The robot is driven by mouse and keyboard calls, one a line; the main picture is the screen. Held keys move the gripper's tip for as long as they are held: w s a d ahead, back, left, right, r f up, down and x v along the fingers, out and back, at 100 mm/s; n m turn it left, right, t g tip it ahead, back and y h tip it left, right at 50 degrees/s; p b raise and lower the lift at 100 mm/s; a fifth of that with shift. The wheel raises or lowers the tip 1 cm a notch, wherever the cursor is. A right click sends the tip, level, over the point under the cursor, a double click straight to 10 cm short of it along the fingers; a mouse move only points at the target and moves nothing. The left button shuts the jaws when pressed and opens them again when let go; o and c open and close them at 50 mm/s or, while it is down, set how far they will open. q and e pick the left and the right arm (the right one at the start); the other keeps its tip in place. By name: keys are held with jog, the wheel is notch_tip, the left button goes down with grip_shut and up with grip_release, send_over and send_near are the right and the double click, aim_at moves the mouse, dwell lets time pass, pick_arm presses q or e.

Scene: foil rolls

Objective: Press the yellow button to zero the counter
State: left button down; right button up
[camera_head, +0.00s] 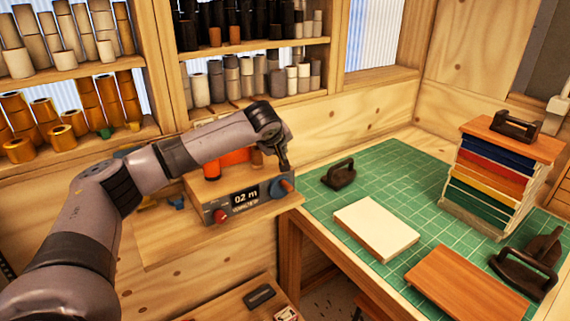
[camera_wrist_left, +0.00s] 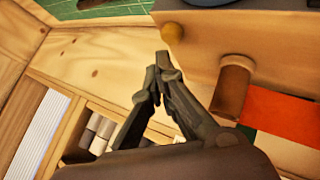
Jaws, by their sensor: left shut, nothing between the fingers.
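The counter box (camera_head: 243,202) stands on a wooden shelf below the racks, its dark front reading "02 m". A red button (camera_head: 221,216) and a blue knob (camera_head: 283,187) are on that front. The yellow button (camera_wrist_left: 173,32) shows in the left wrist view as a round knob on the box's side; I cannot make it out in the head view. My left gripper (camera_head: 284,166) is shut and empty, pointing down by the box's right end. In the left wrist view its fingertips (camera_wrist_left: 163,62) are close to the yellow button; I cannot tell whether they touch. My right gripper is not in view.
An orange roll (camera_head: 232,160) lies behind my left forearm at the box. A green cutting mat (camera_head: 385,168) on the bench to the right holds a cream block (camera_head: 376,229), a brown board (camera_head: 465,288), dark hand tools and a stack of coloured sheets (camera_head: 488,180).

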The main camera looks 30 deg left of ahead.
pick_arm(q)
jog(key=shift+f, duration=0.45)
jog(key=shift+f+b, duration=0.3)
jog(key=shift+f, duration=0.2)
dwell(0.7)
dwell(0.4)
jog(key=shift+r+p, duration=0.9)
jog(key=shift+r, duration=0.05)
notch_tip(320, 180, up, 5)
jog(key=p, duration=0.4)
dwell(0.5)
